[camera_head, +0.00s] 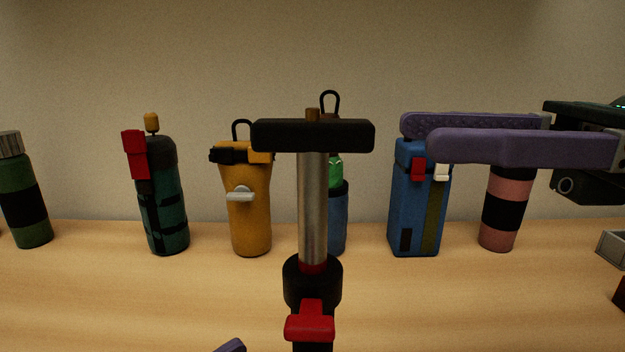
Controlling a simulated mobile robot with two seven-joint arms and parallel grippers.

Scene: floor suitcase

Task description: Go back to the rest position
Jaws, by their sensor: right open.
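My right gripper (418,136) comes in from the right with two long purple fingers pointing left. The fingers are apart, with nothing seen held between them. They overlap the top of a blue bottle (403,200) in the picture; I cannot tell the depth gap. A small purple tip (230,346) at the bottom edge may be part of my left gripper; its jaws cannot be made out. A T-shaped object with a black bar (313,135), a silver post and a red clip stands upright in the middle foreground.
Several bottles stand along the wooden surface (100,300) by the wall: green (18,175), teal (170,190), yellow (250,215) and pink (507,185). Another blue one (338,225) is partly hidden behind the post. A grey open box (612,248) sits at the right edge.

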